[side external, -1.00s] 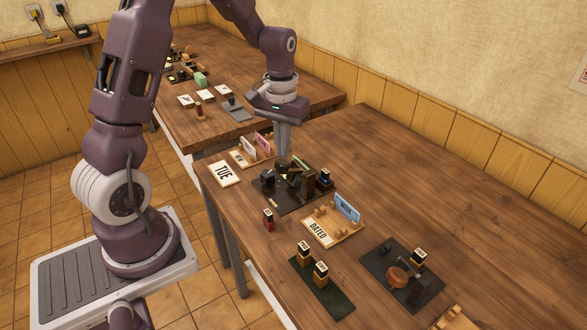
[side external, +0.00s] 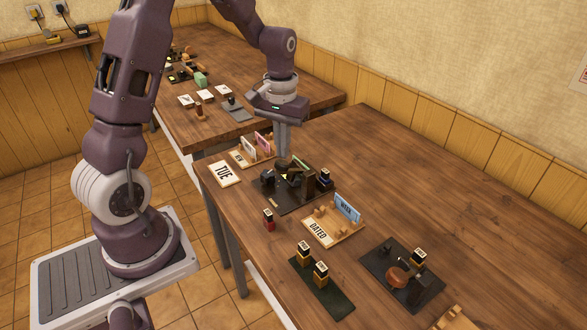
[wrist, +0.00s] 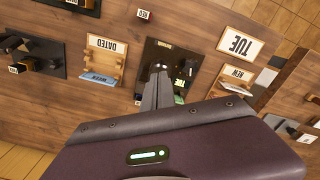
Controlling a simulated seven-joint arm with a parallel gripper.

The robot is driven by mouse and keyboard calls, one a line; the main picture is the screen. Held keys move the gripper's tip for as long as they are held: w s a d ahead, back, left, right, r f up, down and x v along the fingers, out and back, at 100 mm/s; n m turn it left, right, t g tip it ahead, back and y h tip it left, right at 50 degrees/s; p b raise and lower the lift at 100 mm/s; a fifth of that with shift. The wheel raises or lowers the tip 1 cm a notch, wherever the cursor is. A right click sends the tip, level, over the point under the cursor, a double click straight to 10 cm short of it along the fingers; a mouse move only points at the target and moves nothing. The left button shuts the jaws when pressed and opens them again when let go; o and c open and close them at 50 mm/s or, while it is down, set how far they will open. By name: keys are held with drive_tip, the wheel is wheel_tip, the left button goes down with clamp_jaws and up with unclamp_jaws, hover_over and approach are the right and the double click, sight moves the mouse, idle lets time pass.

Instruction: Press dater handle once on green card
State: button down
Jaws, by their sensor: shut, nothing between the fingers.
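The dater, a dark press (side external: 293,174), stands on a black mat (side external: 289,202) near the left end of the table. My gripper (side external: 284,156) is shut and points straight down over the dater's handle end. The fingertips (wrist: 160,74) hide part of the handle in the wrist view. I cannot tell whether they touch it. A small patch of green shows at the dater, probably the green card (wrist: 179,98), partly covered by the press and fingers.
A NEW tray (side external: 240,160) with upright cards and a TUE sign (side external: 225,174) lie left of the mat. A DATED tray (side external: 318,237) with a blue WEEK card (side external: 347,208) lies right. Small stamps (side external: 269,220) stand nearby. The table's back right is clear.

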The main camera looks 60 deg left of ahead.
sight(284, 162)
drive_tip(key=shift+f, duration=0.1)
drive_tip(key=shift+f, duration=1.9)
drive_tip(key=shift+r, duration=0.1)
wheel_tip(284, 162, up, 9)
drive_tip(key=shift+r, duration=0.15)
idle(0.9)
